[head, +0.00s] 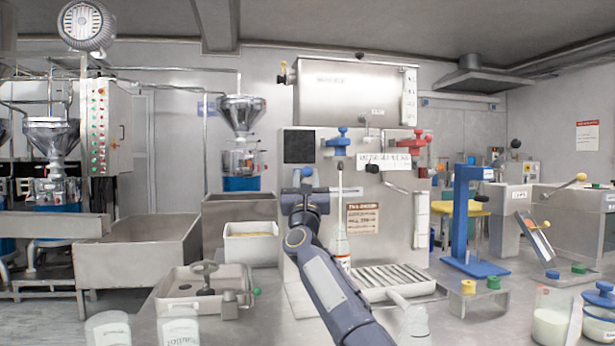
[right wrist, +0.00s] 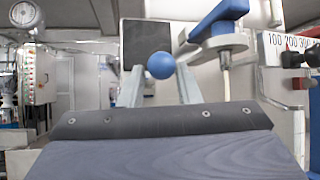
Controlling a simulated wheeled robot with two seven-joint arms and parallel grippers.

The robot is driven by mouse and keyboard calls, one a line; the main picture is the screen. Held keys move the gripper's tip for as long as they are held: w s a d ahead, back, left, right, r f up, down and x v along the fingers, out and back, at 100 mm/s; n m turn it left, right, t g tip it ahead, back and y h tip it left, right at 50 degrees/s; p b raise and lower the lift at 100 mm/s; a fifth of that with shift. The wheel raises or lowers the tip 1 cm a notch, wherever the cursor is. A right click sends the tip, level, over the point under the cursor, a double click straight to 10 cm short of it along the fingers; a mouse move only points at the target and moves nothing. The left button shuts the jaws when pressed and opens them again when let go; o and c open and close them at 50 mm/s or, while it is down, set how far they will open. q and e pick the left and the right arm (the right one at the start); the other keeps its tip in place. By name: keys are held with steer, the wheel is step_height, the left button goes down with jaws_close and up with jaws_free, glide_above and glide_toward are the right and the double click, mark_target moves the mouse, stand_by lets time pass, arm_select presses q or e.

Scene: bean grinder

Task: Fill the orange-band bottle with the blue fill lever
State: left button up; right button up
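The blue fill lever (head: 338,141) is on the front of the steel filling machine; its blue handle (right wrist: 222,18) also fills the upper right of the right wrist view. A blue ball knob (right wrist: 161,65) sits between the fingers of my right gripper (right wrist: 161,82), which stand apart with a gap on each side of it. In the head view my right gripper (head: 306,188) is in front of the machine, left of the nozzle. The orange-band bottle (head: 342,246) stands upright below the nozzle, partly hidden by my right arm. My left gripper is not in view.
A red lever (head: 414,142) is right of the blue one. A ribbed drip tray (head: 392,278) lies at the machine's foot. A blue stand (head: 461,215) and a glass beaker (head: 551,318) are at right. White bottles (head: 178,328) stand at front left beside a sink (head: 180,285).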

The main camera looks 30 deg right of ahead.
steer(key=shift+w+f, duration=0.35)
steer(key=shift+w, duration=0.05)
steer(key=shift+s+r, duration=0.25)
steer(key=b+v, duration=0.5)
steer(key=v, duration=0.2)
steer(key=shift+s+a+f, duration=0.15)
steer(key=shift+f, duration=0.2)
